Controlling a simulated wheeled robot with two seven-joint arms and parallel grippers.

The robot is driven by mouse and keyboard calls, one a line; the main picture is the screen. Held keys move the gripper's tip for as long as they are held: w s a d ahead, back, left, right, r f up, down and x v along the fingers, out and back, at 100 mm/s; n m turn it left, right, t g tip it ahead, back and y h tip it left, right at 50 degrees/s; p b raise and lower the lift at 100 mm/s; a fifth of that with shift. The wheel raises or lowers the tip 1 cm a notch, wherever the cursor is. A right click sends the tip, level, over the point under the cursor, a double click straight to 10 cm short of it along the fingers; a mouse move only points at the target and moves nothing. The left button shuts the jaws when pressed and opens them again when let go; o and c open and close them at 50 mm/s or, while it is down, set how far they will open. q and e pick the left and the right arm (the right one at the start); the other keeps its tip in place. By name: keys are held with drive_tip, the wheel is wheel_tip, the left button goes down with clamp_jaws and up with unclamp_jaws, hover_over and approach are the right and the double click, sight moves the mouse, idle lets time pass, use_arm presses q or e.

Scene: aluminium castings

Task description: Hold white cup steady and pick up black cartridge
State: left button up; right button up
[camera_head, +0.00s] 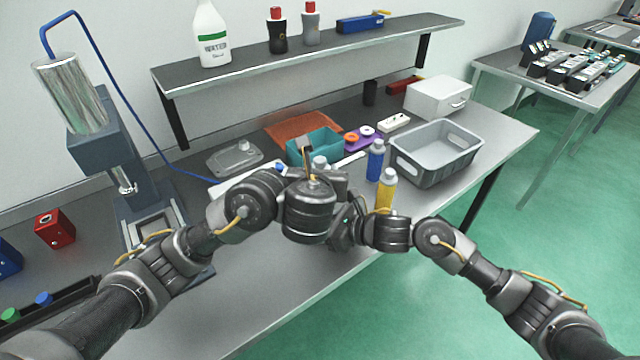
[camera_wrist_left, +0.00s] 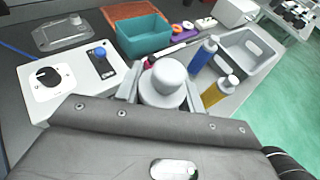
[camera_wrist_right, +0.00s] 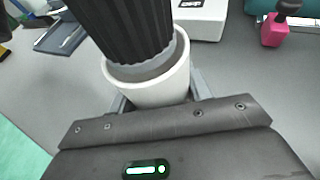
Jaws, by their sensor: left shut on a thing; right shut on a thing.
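The white cup (camera_wrist_right: 158,88) is upright between the fingers of my right gripper (camera_wrist_right: 160,100) in the right wrist view. The black cartridge (camera_wrist_right: 122,28) is a ribbed cylinder leaning to the left; its lower end is inside the cup's mouth and its top runs out of the frame. In the left wrist view my left gripper (camera_wrist_left: 163,92) is shut on a round grey part (camera_wrist_left: 165,75), which appears to be the cartridge's upper end. In the head view my arms hide most of the cup and cartridge.
A blue bottle (camera_head: 375,160), a yellow bottle (camera_head: 386,190) and a grey crate (camera_head: 436,152) stand to the right. A shelf (camera_head: 310,52) overhangs the back.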

idle(0.3)
drive_tip(key=o, duration=1.1)
drive_tip(key=v, duration=1.2)
drive_tip(key=shift+f, duration=0.1)
